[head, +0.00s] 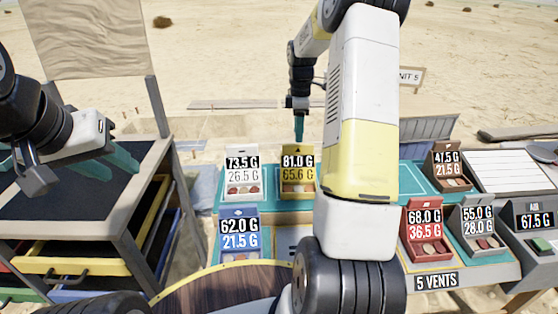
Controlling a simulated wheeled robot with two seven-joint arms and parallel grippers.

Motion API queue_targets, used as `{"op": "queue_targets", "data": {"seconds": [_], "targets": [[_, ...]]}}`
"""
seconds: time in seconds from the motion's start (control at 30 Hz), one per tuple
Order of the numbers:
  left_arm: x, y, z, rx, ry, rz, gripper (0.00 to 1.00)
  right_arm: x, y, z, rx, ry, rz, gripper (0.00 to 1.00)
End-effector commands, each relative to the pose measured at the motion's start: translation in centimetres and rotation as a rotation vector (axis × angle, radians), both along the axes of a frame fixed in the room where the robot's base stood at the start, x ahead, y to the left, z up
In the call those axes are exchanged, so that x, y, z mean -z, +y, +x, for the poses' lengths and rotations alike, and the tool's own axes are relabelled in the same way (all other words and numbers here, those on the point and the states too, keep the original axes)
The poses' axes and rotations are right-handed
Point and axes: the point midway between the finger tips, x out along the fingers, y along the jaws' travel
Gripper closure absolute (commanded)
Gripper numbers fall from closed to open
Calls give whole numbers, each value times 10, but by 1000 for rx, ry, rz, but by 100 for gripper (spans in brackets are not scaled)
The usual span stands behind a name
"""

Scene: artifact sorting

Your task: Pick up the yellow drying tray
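A small yellow tray (297,184) with an upright card reading 81.0 G and 65.6 G stands on the teal board, at the back, beside a white one. My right gripper (299,138) points down just above and behind its card, apparently apart from it. Its teal fingers are seen edge-on, so their opening is unclear. My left gripper (112,166) is over the dark-topped cabinet at the left, its teal fingers spread and nothing between them. A larger yellow drawer-like frame (70,262) also juts from that cabinet.
Similar trays stand nearby: white (241,181), blue (239,240), red (424,250), grey (478,243) and brown (450,182). My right arm hides the board's middle. A round wooden top (215,290) is in front. The dark cabinet top (60,198) is mostly clear.

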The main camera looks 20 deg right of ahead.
Motion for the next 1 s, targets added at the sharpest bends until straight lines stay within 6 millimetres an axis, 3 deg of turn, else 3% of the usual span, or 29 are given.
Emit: {"op": "queue_targets", "data": {"seconds": [0.4, 0.67, 0.9, 1.0], "targets": [[0, 0, 0, 0, 0, 0, 64, 55, 0, -1, 0, 1, -1, 60], [0, 0, 0, 0, 0, 0, 64, 58, 0, 0, 1, -1, 0, 60], [0, 0, 0, 0, 0, 0, 64, 58, 0, 0, 1, -1, 0, 100], [0, 0, 0, 0, 0, 0, 64, 58, 0, 0, 1, -1, 0, 100]]}}
